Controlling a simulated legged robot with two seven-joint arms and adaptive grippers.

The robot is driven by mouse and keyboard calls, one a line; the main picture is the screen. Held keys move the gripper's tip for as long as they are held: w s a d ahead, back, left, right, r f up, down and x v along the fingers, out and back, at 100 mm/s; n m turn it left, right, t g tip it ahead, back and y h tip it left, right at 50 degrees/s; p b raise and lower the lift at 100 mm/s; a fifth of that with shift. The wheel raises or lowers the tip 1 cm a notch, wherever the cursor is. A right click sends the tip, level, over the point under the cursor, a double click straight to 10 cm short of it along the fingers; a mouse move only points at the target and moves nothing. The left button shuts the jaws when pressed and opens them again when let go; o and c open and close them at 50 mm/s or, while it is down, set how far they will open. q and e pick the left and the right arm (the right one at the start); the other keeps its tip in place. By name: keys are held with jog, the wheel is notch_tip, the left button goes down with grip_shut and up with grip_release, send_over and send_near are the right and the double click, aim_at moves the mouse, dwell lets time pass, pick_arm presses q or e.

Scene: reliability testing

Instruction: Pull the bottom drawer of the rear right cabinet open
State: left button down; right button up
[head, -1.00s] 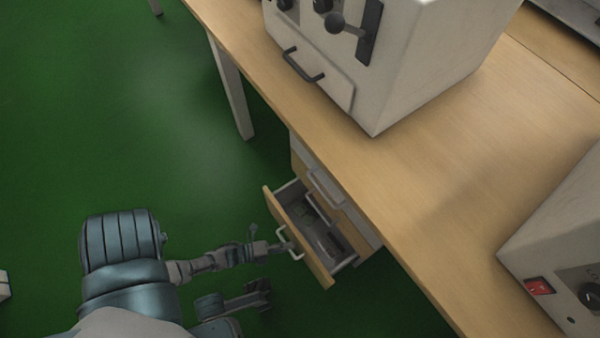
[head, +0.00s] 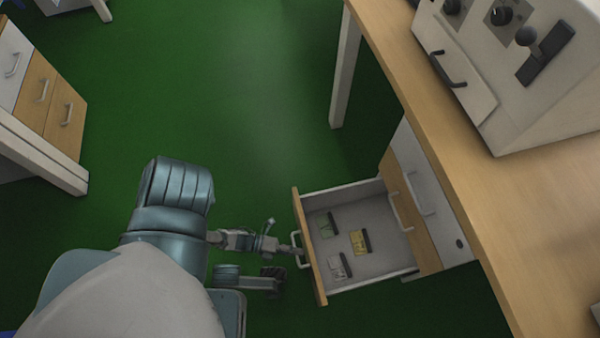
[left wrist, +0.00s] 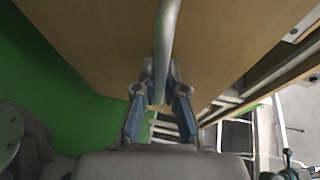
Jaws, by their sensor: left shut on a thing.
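The cabinet (head: 411,157) stands under the wooden desk on the right in the head view. Its bottom drawer (head: 382,246) is pulled well out, with a wooden front panel (head: 310,250) and a light inside. Several small items lie in it, green, yellow and pale with dark parts. My left gripper (head: 292,250) is at the drawer's handle (head: 300,246), shut on it. In the left wrist view the handle (left wrist: 166,50) runs down between the fingers (left wrist: 160,100), in front of the wooden panel (left wrist: 95,40). My right gripper is not in view.
A grey machine (head: 510,80) with knobs and a lever stands on the desk (head: 440,120). A desk leg (head: 345,75) stands behind the cabinet. Another drawer cabinet (head: 45,90) is at the far left. The green floor (head: 240,90) between is clear.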

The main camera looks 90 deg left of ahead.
pick_arm(q)
jog(key=shift+s+a+f, duration=0.2)
jog(key=shift+s+a, duration=0.15)
jog(key=c, duration=1.3)
grip_release()
jog(key=shift+c, duration=0.2)
jog(key=shift+o, duration=0.6)
jog(key=shift+w, duration=0.15)
jog(key=shift+d, duration=0.1)
jog(key=v, duration=1.2)
jog(key=shift+r, duration=0.1)
